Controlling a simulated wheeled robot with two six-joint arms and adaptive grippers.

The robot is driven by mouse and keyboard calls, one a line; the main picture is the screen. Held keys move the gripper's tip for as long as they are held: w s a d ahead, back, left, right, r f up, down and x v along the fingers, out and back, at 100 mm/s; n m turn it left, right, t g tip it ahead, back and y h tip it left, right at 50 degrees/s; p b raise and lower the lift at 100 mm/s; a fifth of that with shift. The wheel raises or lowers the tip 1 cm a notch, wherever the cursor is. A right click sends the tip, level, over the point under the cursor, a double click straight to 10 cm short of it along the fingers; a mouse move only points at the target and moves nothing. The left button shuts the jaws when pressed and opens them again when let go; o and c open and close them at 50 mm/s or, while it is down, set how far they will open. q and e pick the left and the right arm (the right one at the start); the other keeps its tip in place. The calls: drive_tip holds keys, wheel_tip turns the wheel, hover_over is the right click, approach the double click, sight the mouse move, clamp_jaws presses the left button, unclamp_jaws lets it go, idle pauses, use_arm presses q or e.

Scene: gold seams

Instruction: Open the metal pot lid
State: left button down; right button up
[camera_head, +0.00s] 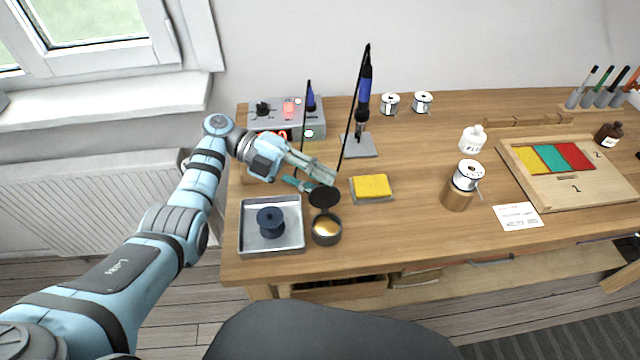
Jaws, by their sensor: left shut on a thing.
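The small metal pot (326,238) stands near the front left of the wooden table, to the right of a metal tray. Its round dark lid (323,198) is tipped up at the back of the pot, and the gold-coloured inside shows. My left gripper (329,181) reaches in from the left, just behind the lid, with its fingertips at the lid's far edge. It is shut on the lid, though the exact contact is small and partly hidden. My right gripper is out of view.
The metal tray (245,240) holds a dark blue spool (270,222). A yellow sponge (371,186) lies right of the lid. A soldering iron (364,88) stands behind on a grey base. A control box (262,112) sits at the back left. The table's front middle is clear.

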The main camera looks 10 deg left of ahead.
use_arm(q)
drive_tip(key=shift+s+a+f, duration=0.1)
drive_tip(key=shift+s+f, duration=0.05)
drive_tip(key=shift+f, duration=0.2)
drive_tip(key=c, duration=1.6)
unclamp_jaws()
drive_tip(key=shift+o, duration=0.2)
drive_tip(key=shift+a, duration=0.1)
drive_tip(key=shift+r, duration=0.15)
drive_tip(key=v, duration=0.7)
drive_tip(key=shift+w+a, duration=0.2)
